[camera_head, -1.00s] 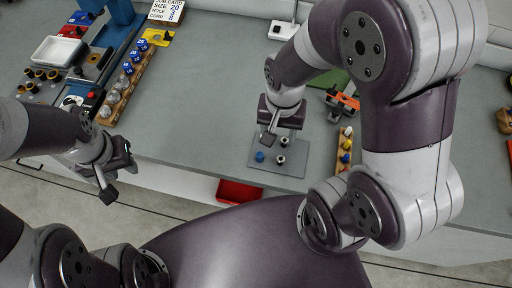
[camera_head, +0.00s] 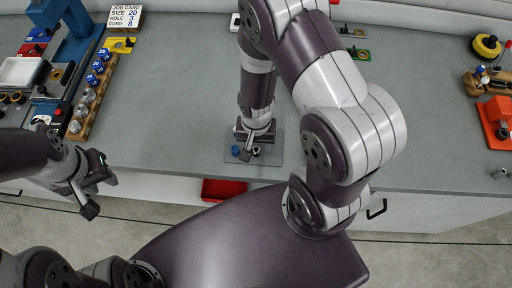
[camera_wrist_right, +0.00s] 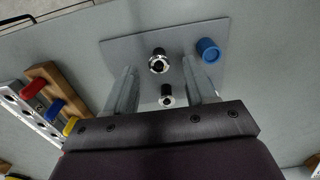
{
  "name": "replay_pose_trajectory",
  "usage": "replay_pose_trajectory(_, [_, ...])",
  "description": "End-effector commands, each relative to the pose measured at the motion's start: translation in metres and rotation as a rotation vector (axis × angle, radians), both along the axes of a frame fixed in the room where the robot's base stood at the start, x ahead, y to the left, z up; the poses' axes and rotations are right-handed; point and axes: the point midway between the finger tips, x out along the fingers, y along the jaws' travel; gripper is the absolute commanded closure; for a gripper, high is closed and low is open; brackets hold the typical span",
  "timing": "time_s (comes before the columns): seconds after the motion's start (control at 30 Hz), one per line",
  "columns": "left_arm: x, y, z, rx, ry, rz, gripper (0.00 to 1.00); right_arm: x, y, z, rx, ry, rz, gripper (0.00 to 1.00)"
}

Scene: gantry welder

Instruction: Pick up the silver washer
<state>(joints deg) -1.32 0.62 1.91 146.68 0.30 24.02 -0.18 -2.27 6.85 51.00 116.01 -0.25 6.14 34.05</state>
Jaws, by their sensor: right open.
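A flat grey plate (camera_head: 232,157) lies near the bench's front edge; it also shows in the right wrist view (camera_wrist_right: 130,48). On it stand a blue cylinder (camera_wrist_right: 208,50) and two dark pegs, each with a silver ring-like end: a larger one (camera_wrist_right: 158,63) and a smaller one (camera_wrist_right: 167,99). I cannot tell which is the silver washer. My right gripper (camera_wrist_right: 160,88) is open and points down over the plate, its fingers on either side of the smaller silver piece, with nothing visibly held. My left gripper (camera_head: 98,195) is open and empty, off the bench's front edge.
A wooden rack with red, blue and yellow pieces (camera_wrist_right: 50,100) stands beside the plate. A red bin (camera_head: 224,190) is below the bench front. A rack of blue-capped parts (camera_head: 92,90) stands left, and an orange fixture (camera_head: 497,122) right. The bench's middle left is clear.

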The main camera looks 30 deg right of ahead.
Motion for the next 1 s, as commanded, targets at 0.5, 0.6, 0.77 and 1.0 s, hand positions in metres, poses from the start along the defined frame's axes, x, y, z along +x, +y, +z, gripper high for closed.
replay_pose_trajectory(0.5, [0.0, 0.0, -0.0014, 0.0, 0.0, 0.0, 0.63, 0.0, 0.0, -0.0039, 0.0, 0.0, 0.0, 0.44])
replay_pose_trajectory(0.6, [0.0001, 0.0, -0.0014, 0.0, 0.0, 0.0, 0.63, 0.0001, 0.0, -0.0045, 0.0, 0.0, 0.0, 0.44])
replay_pose_trajectory(0.77, [0.0, 0.0, -0.0013, 0.0, 0.0, 0.0, 0.63, 0.0, 0.0001, -0.0044, 0.0, 0.0, 0.0, 0.44])
replay_pose_trajectory(1.0, [0.0, 0.0, -0.0013, 0.0, 0.0, 0.0, 0.63, 0.0, 0.0, -0.0044, 0.0, 0.0, 0.0, 1.0])
